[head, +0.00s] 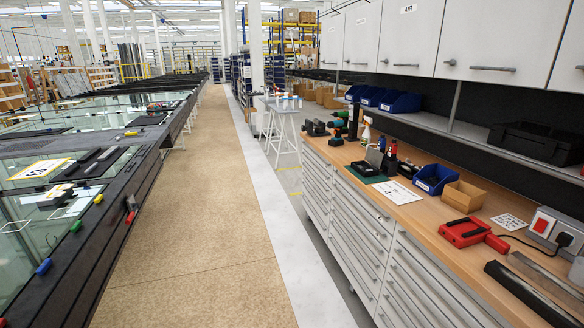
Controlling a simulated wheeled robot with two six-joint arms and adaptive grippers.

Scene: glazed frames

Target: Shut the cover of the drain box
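Neither of my grippers is in view. No object can be made out for certain as the drain box. On the workbench at the right, a small dark item with a grey upright flap (374,158) stands at a green mat (366,172). It may be a box with its cover raised, but it is too small to tell.
The wooden workbench (408,214) carries a blue bin (434,179), a cardboard box (464,196), a red tool (463,233) and a spray bottle (366,132). Glazed frames lie on the long black table (137,187) at left. The tan aisle floor (203,210) between is clear.

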